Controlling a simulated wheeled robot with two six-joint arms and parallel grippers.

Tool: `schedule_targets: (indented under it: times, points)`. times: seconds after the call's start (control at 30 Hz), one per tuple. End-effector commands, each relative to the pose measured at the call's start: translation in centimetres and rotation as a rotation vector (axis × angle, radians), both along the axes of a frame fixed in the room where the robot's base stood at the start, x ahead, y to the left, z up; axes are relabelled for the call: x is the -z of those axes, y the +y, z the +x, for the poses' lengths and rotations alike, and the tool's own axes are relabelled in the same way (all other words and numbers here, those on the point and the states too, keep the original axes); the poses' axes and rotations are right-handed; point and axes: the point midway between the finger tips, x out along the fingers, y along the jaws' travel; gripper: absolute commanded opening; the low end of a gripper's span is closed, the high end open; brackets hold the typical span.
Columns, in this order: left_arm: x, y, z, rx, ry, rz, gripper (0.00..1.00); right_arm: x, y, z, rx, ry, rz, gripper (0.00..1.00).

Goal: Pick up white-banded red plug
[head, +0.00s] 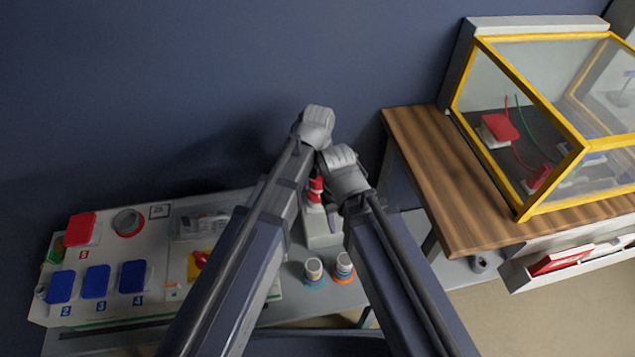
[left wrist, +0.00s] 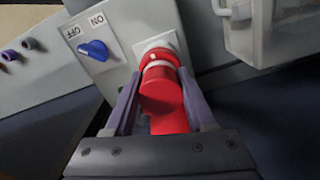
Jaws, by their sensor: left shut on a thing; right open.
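The white-banded red plug (left wrist: 162,92) is between the fingers of my left gripper (left wrist: 160,103) in the left wrist view. Its far end meets a square white socket on a light grey box (left wrist: 118,62); I cannot tell how deep it sits. In the head view the red plug (head: 315,188) shows in part between my arms, above the box (head: 322,232). My left gripper is shut on it, its fingertips mostly hidden there by my arm. My right gripper (head: 352,203) is open beside the plug, to its right, with its fingertips hard to make out.
A panel with blue covers (head: 96,282) stands at left. Two ringed cylinders (head: 314,270) stand in front. A wooden table (head: 440,170) with a yellow-framed case (head: 515,110) is at right.

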Motion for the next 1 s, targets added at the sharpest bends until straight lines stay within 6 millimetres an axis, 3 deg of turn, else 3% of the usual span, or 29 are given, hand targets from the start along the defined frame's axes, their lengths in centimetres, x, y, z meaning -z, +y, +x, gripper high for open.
schedule_targets:
  times: [0.6,1.0]
  points:
    - [-8.8,0.0,0.0,0.0,0.0,0.0,0.0,-8.8,0.0,0.0,0.001,0.0,0.0,0.5]
    - [-9.4,0.0,0.0,0.0,0.0,0.0,0.0,-9.3,0.0,0.0,0.001,0.0,0.0,0.5]
